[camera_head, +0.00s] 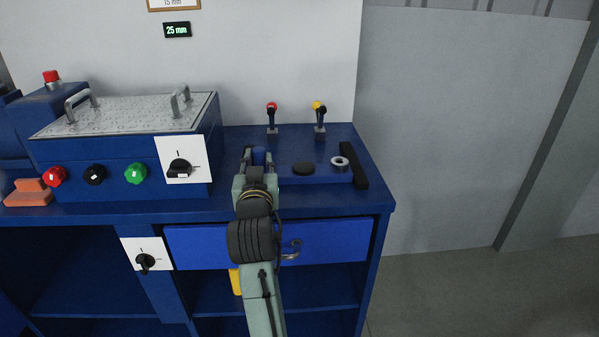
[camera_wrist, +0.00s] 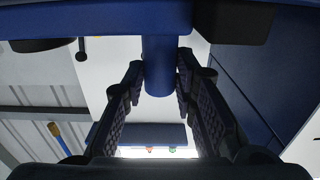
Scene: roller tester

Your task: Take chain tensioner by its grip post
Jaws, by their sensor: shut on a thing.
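My gripper (camera_head: 258,162) is at the front of the blue bench top, left of the small black disc. Its fingers are closed around an upright blue post, the grip post (camera_head: 259,156) of the chain tensioner. In the wrist view the post (camera_wrist: 158,68) stands between my two dark ridged fingers (camera_wrist: 160,88). It joins a blue body (camera_wrist: 100,20) at the top edge of that view. The rest of the tensioner is mostly hidden by my gripper and arm in the head view, so I cannot tell whether it touches the bench.
A red-knobbed lever (camera_head: 272,118) and a yellow-knobbed lever (camera_head: 319,118) stand behind. The black disc (camera_head: 303,169), a pale ring (camera_head: 340,163) and a black bar (camera_head: 353,165) lie to the right. A blue housing (camera_head: 120,150) is left. A drawer (camera_head: 335,241) is below.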

